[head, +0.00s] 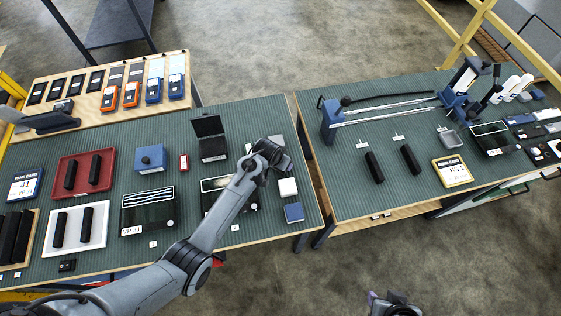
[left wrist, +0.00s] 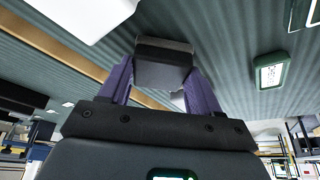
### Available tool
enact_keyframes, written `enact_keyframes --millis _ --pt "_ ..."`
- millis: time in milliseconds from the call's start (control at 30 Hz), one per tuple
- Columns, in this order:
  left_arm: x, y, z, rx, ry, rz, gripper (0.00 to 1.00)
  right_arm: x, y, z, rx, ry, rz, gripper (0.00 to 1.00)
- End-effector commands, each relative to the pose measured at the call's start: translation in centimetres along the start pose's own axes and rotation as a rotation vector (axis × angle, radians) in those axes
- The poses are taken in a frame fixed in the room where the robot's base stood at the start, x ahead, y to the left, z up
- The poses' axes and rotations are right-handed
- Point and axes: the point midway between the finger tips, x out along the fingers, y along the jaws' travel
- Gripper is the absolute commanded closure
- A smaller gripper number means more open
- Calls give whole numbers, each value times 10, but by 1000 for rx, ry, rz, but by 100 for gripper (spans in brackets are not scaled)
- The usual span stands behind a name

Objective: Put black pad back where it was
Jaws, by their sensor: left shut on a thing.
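My left gripper (head: 270,156) is over the right part of the left table. In the left wrist view its purple fingers (left wrist: 163,85) are shut on a black block-shaped pad (left wrist: 165,60), held above the green ribbed surface. In the head view my gripper and wrist mostly hide the pad. Other black bars lie in pairs on the red tray (head: 109,170), on the white tray (head: 101,234) and on the right table, where one bar (head: 374,164) lies beside another (head: 410,159). My right gripper (head: 393,304) shows only partly at the bottom edge; its jaws are unclear.
The left table (head: 255,115) also holds a blue box (head: 150,158), an open black case (head: 209,138), a white block (head: 288,187) and a blue block (head: 294,212). A narrow gap separates it from the right table (head: 340,190). A wooden shelf (head: 60,118) carries several handheld devices.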

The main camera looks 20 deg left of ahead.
Motion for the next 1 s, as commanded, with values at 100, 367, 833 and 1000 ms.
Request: enact_keyframes --millis 100,367,833,1000 --pt "1 0 0 0 0 0 61 0 0 0 2 0 -1 57" --pt "3 0 1 0 0 0 12 1 0 0 1 0 -1 57" --pt "-8 0 0 0 1 0 11 -2 2 0 -8 -1 6 57" --pt "-33 0 -1 -1 1 0 11 -9 2 -2 -8 -1 6 57"
